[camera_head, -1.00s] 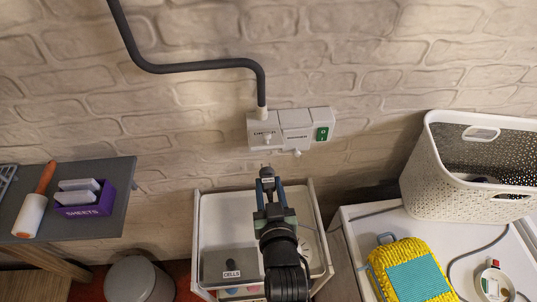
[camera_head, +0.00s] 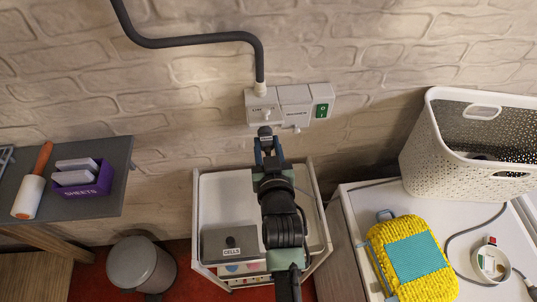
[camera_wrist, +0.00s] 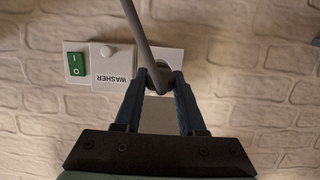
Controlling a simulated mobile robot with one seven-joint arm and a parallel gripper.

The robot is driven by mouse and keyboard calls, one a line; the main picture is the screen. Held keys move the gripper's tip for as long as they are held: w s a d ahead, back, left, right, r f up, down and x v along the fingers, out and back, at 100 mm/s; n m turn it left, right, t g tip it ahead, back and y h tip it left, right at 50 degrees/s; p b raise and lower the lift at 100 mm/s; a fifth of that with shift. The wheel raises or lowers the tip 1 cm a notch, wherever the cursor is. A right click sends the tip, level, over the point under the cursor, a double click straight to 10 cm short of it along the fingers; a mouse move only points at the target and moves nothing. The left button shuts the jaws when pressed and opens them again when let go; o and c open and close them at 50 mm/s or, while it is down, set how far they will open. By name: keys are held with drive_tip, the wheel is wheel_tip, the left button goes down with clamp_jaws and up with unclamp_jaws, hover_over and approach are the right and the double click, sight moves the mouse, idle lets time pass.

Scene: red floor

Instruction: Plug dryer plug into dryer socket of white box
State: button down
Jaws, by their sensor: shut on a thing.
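The white box (camera_head: 291,95) is fixed to the brick wall. Its left section is the dryer socket (camera_head: 256,103), with a small white round part on its front. The washer section (camera_head: 294,105) is beside it, with a green switch (camera_head: 322,110) at the right end. My gripper (camera_head: 265,133) is just below the dryer section and shut on the dryer plug (camera_head: 265,130), seen as a small dark end. In the wrist view my gripper (camera_wrist: 159,78) closes around the plug; a grey cord (camera_wrist: 142,35) leads up from it. Fingers and cord hide most of the dryer socket; contact is unclear.
A thick grey conduit (camera_head: 190,40) enters the box from above. Below stands a white cart (camera_head: 208,200) with a grey CELLS box (camera_head: 228,243). A grey shelf (camera_head: 120,165) is left.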

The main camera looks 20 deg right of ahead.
sight(266, 135)
drive_tip(key=shift+w+d, duration=0.25)
drive_tip(key=shift+w, duration=0.6)
drive_tip(key=shift+w+d+b, duration=0.1)
drive_tip(key=shift+w+b, duration=0.2)
drive_tip(key=shift+b, duration=0.15)
idle(0.9)
drive_tip(key=shift+w+d, duration=0.1)
drive_tip(key=shift+w, duration=0.2)
drive_tip(key=shift+w+d+b, duration=0.15)
drive_tip(key=shift+w+b, duration=0.35)
drive_tip(key=shift+w, duration=0.1)
drive_tip(key=shift+w+d+r, duration=0.1)
drive_tip(key=shift+w+r, duration=0.05)
drive_tip(key=shift+w, duration=0.2)
drive_tip(key=shift+c, duration=2.1)
unclamp_jaws()
drive_tip(key=shift+w, duration=0.1)
